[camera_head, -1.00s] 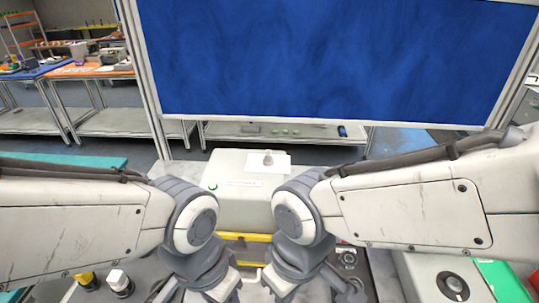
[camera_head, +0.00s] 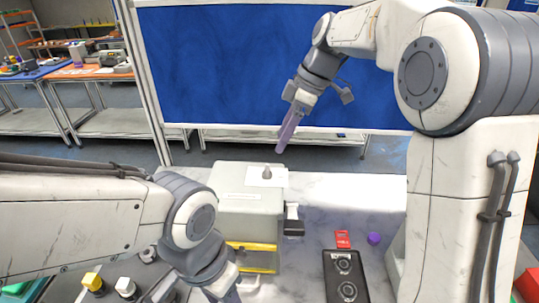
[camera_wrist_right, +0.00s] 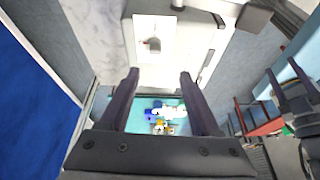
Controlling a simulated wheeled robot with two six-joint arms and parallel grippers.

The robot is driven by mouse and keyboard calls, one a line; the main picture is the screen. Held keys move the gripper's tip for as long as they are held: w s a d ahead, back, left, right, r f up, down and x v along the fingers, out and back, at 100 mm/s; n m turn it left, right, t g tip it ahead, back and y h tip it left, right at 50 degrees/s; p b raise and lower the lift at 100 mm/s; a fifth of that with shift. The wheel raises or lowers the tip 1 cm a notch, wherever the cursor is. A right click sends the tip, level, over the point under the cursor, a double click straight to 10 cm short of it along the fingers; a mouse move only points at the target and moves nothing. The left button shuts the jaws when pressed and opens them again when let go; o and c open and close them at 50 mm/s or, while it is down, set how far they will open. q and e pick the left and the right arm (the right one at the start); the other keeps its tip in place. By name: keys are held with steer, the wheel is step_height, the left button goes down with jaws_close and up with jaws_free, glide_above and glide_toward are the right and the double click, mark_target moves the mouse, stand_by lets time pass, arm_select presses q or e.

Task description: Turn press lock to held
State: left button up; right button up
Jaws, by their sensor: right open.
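The press is a pale grey box (camera_head: 235,195) with a yellow-edged opening at its front, standing on the bench. A small grey knob (camera_head: 266,172), which looks like the press lock, stands on a white plate on its top. In the right wrist view the knob (camera_wrist_right: 152,43) shows ahead of the fingertips. My right gripper (camera_head: 283,143) is open and empty, held above the press and apart from the knob, fingers pointing down. My left gripper (camera_head: 225,291) is low in front of the press; its fingertips are cut off or hidden.
A black panel with round dials (camera_head: 346,278) lies right of the press, near a red piece (camera_head: 343,239) and a purple cap (camera_head: 374,238). A yellow button (camera_head: 92,281) and a white knob (camera_head: 125,287) are at front left. A blue board (camera_head: 230,65) stands behind. The right rear bench is clear.

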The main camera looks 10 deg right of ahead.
mark_target(267, 167)
steer(key=shift+n, duration=0.3)
steer(key=p+x, duration=0.1)
steer(key=x, duration=0.2)
steer(key=p+x, duration=0.1)
steer(key=x, duration=0.2)
steer(key=w+p+x, duration=0.1)
steer(key=x, duration=0.2)
steer(key=shift+d+f, duration=0.1)
steer(key=shift+f, duration=0.35)
steer(key=shift+c, duration=0.3)
jaws_close()
